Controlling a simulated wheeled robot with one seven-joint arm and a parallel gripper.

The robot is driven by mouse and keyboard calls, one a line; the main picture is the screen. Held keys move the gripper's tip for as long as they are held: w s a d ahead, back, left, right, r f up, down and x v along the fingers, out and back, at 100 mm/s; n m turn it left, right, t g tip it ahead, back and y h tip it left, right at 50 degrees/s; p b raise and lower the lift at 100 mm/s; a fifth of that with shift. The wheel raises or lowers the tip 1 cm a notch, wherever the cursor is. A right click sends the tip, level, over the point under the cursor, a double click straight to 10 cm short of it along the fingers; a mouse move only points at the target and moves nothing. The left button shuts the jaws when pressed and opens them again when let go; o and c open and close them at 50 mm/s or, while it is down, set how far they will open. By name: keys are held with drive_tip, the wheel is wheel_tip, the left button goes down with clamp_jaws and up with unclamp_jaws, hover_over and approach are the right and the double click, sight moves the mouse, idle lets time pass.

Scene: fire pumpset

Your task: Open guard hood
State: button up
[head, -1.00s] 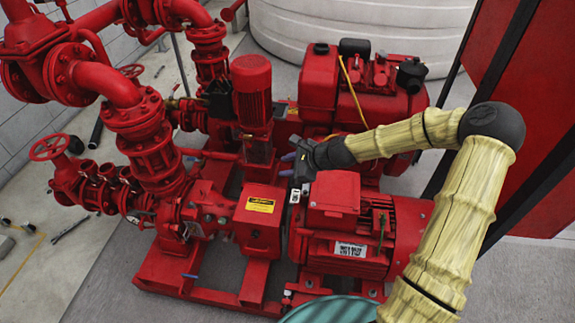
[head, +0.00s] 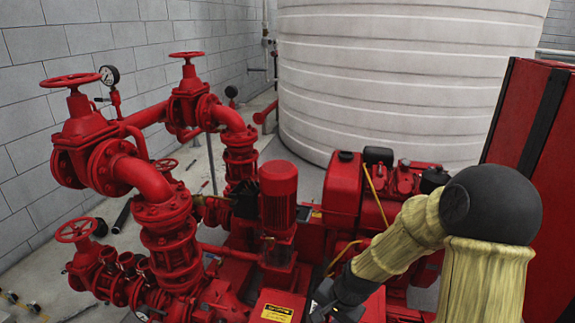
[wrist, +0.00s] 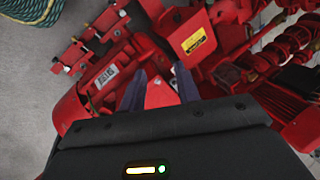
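The guard hood (head: 279,308), a red box cover with a yellow label, is at the bottom of the head view, cut off by the edge. It also shows in the wrist view (wrist: 207,58), top centre, sitting down between pump and motor. My gripper (wrist: 159,72) has two dark bluish fingers, apart, with nothing held between them. The fingers point toward the red machinery beside the hood; I cannot tell if they touch anything. In the head view my gripper is at the bottom, right of the hood, with its fingertips hardly visible.
The red motor (wrist: 85,98) is left of my fingers in the wrist view. A vertical red pump motor (head: 279,195) and valve piping (head: 150,180) rise nearby. A red cabinet (head: 550,180) stands right and a white tank (head: 400,90) behind.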

drive_tip(key=s+d+r+n+h, duration=0.3)
drive_tip(key=s+d+r+n, duration=0.4)
drive_tip(key=s, duration=0.4)
drive_tip(key=w+a+p+v, duration=0.1)
drive_tip(key=w+p+v, duration=0.2)
drive_tip(key=p+v, duration=1)
drive_tip(key=shift+w+p+v, duration=0.2)
drive_tip(key=shift+p+v, duration=0.15)
drive_tip(key=shift+v, duration=0.7)
